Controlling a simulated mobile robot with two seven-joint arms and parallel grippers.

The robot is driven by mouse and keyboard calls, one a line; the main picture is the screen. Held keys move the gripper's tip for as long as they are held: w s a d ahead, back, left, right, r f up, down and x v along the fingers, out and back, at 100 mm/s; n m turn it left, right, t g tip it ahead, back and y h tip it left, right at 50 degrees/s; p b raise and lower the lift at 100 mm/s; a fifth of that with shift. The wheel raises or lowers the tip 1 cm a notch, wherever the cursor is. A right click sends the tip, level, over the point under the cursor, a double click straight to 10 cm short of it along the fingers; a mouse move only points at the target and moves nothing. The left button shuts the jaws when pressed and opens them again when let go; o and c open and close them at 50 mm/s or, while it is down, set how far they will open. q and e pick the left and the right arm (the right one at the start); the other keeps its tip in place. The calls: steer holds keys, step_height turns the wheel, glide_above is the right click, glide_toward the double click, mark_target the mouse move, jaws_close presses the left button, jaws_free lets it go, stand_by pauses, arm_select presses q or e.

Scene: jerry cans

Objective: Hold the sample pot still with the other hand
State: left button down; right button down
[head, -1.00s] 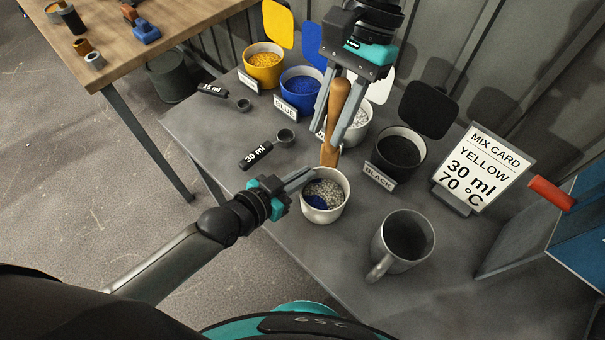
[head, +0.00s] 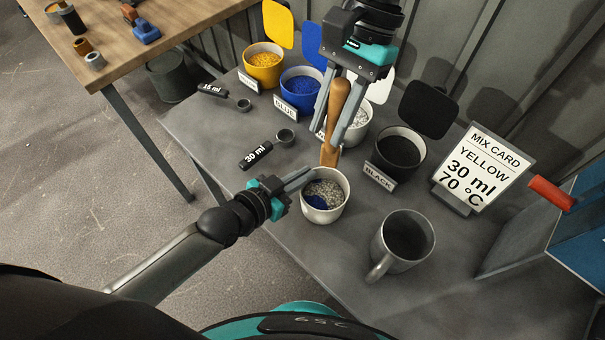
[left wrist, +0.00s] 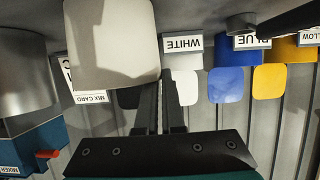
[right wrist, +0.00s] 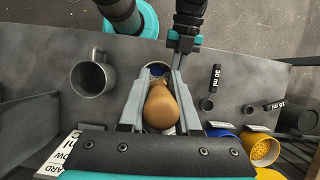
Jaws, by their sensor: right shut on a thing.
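The sample pot (head: 325,213) is a white cup holding blue and speckled grey-white grains; it stands upright on the grey bench. Its pale wall fills the upper left of the left wrist view (left wrist: 112,40). My left gripper (head: 306,176) is beside the pot's left rim, its fingers close together with nothing seen between them. The pot is not between them; whether they touch it I cannot tell. My right gripper (head: 338,136) is shut on a wooden stirrer (head: 335,115), whose lower end reaches down at the pot. In the right wrist view, the stirrer (right wrist: 160,108) hides much of the pot.
Yellow (head: 263,70), blue (head: 300,95), white (head: 359,130) and black (head: 397,160) tubs line the back. A grey mug (head: 402,245) stands right of the pot. A 30 ml scoop (head: 262,152) lies left. The mix card (head: 480,170) stands at right.

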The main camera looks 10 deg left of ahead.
mark_target(327, 138)
stand_by(0.4)
steer(key=shift+x, duration=0.85)
steer(key=shift+w+d+f, duration=0.1)
steer(key=shift+w+f, duration=0.05)
steer(key=shift+f, duration=0.45)
steer(key=shift+w+f, duration=0.15)
steer(key=shift+f, duration=0.4)
step_height(327, 138, down, 12)
steer(key=shift+f, duration=0.1)
